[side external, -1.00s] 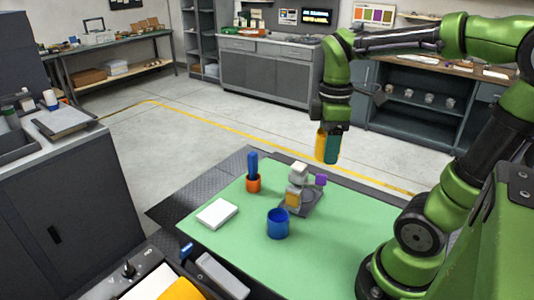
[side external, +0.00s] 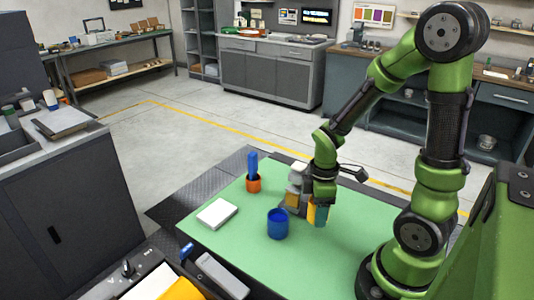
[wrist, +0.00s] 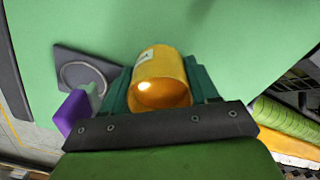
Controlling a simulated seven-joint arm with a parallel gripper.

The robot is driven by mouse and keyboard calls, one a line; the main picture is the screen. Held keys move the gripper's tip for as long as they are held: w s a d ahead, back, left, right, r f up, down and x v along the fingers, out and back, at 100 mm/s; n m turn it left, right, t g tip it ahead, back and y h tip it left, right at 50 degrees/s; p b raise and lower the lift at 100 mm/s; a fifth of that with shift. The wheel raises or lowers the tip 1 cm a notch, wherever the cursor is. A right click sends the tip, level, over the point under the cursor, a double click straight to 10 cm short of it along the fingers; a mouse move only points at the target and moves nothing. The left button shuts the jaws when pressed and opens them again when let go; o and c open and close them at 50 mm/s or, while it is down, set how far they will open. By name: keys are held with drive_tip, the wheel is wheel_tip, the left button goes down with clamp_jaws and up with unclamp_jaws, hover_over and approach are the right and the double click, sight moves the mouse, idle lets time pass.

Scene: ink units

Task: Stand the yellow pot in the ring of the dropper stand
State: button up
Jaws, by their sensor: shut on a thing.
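The yellow pot (wrist: 158,68) is between the teal fingers of my gripper (wrist: 163,88), which is shut on it. Its open top faces the wrist camera and a pale label shows on its side. In the side view the pot (side external: 311,212) hangs from my gripper (side external: 317,216), low over the green mat; I cannot tell whether it touches the mat.
A purple block (wrist: 72,110) is beside the ring in the wrist view. A blue cup (side external: 278,225) stands left of my gripper. The mat's front is clear.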

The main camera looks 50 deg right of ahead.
drive_tip(key=shift+f, duration=1.9)
drive_tip(key=shift+f, duration=0.15)
drive_tip(key=o, duration=1.2)
